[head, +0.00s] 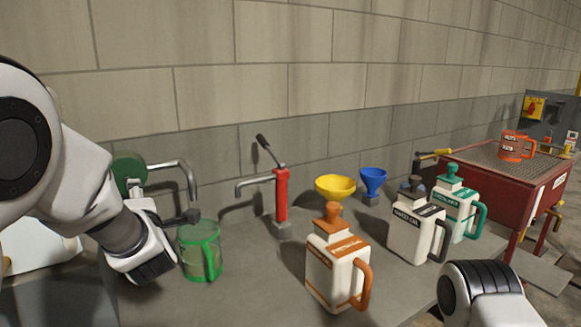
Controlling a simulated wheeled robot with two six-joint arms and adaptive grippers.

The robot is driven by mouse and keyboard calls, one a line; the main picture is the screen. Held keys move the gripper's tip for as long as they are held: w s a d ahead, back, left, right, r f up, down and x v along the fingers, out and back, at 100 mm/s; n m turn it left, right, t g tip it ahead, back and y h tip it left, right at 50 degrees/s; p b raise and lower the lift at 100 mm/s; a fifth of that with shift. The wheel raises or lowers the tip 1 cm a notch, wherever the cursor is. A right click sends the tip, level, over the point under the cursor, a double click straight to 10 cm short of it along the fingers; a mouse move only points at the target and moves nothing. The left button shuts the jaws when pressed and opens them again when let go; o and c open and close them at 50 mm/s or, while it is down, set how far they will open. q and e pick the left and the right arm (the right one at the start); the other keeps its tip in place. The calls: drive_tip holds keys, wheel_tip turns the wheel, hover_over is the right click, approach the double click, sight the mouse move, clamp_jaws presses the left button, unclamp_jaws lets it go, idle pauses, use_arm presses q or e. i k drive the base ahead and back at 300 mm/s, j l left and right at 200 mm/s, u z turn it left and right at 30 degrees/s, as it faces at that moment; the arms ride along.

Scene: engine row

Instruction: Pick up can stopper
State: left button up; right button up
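Three white cans with stoppers stand on the grey bench. The nearest can (332,268) has an orange stopper (333,212) and orange handle. Behind it to the right, a can (409,232) has a dark stopper (415,184) and dark handle. The farthest can (458,213) has a green stopper (452,172). All three stoppers sit on their cans. My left gripper (184,217) is at the left by the green jug, well left of the cans; its fingers are mostly hidden by my wrist. My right arm's wrist shows at bottom right, with its gripper out of view.
A translucent green jug (200,252) stands below a green pump's spout (188,178). A red hand pump (281,195), a yellow funnel (335,187) and a blue funnel (373,180) stand near the wall. A red cart (510,180) carries an orange mug (515,147).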

sight(332, 223)
drive_tip(key=k+l, duration=0.75)
drive_tip(key=k, duration=0.05)
